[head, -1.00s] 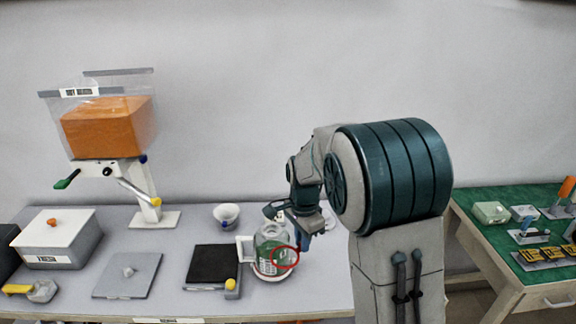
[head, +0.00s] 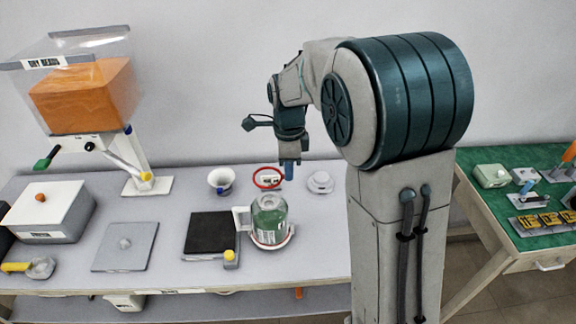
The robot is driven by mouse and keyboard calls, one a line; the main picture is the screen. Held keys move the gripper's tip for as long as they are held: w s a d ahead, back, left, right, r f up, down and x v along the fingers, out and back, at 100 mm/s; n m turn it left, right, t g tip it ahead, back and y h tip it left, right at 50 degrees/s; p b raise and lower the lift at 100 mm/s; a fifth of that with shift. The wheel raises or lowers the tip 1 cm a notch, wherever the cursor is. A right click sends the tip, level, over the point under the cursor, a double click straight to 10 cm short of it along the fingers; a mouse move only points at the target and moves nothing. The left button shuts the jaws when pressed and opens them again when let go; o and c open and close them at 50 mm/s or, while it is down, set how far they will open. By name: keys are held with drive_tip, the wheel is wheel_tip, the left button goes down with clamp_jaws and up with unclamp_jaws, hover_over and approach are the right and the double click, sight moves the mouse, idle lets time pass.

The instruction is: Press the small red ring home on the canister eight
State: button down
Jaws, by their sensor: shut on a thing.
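The small red ring (head: 256,174) is held by its right edge at the tip of my gripper (head: 288,172). In the picture it shows above the canister, apart from it; its exact distance in depth is unclear. The canister (head: 270,222) is a clear greenish jar with a pale label. It stands upright on a round red-edged base (head: 288,239) with a white block (head: 241,218) at its left. I cannot read a number on it. My gripper points down with its blue fingers shut on the ring; the fingertips are small in this view.
A black pad (head: 210,235) with a yellow knob (head: 230,256) lies left of the canister. A white bowl (head: 221,181) and a white lidded dish (head: 320,181) stand behind it. A dispenser with an orange block (head: 82,98) stands at the far left. A green-topped table (head: 500,174) is at right.

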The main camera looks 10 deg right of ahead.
drive_tip(key=b, duration=0.5)
hover_over(288, 205)
drive_tip(key=shift+f, duration=4)
drive_tip(key=shift+f+b, duration=0.85)
drive_tip(key=shift+f, duration=0.7)
drive_tip(key=c, duration=0.8)
unclamp_jaws()
drive_tip(key=shift+d, duration=0.15)
drive_tip(key=shift+s+d, duration=0.15)
drive_tip(key=shift+d, duration=1.7)
drive_tip(key=shift+r, duration=0.15)
